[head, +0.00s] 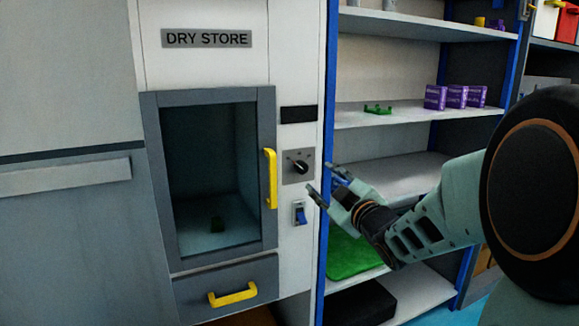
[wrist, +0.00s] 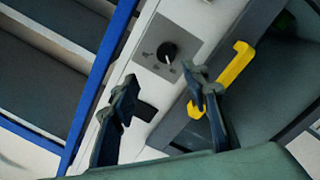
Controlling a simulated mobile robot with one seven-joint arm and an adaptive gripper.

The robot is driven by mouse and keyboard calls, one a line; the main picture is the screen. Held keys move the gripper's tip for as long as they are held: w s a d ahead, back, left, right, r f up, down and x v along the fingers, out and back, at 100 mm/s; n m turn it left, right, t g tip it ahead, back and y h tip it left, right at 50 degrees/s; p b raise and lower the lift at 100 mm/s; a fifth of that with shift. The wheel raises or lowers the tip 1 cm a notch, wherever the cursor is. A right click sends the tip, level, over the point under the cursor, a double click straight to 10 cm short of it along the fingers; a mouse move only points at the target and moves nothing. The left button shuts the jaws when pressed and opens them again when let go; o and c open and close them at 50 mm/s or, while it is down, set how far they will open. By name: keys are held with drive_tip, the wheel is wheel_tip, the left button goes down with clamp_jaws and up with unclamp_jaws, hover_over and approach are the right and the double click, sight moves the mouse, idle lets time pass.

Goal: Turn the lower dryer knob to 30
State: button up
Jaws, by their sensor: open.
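A black dryer knob (head: 298,167) sits on a grey plate (head: 292,179) on the white front of the dry store cabinet, right of its door. The knob also shows in the wrist view (wrist: 167,52), with small marks around it that are too small to read. Only one knob is in view. My gripper (head: 322,178) is open and empty, just right of and a little below the knob, apart from it. In the wrist view the two fingers (wrist: 164,88) stand apart below the knob.
A yellow door handle (head: 270,178) stands out left of the knob. A blue rocker switch (head: 299,213) is below it, and a dark display (head: 298,114) above. Open shelves (head: 400,116) with purple boxes are to the right, behind a blue post (head: 326,110).

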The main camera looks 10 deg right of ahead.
sight(302, 168)
drive_tip(key=x, duration=0.7)
drive_tip(key=a+x, duration=0.1)
drive_tip(key=x, duration=0.2)
drive_tip(key=shift+f+b, duration=0.3)
clamp_jaws()
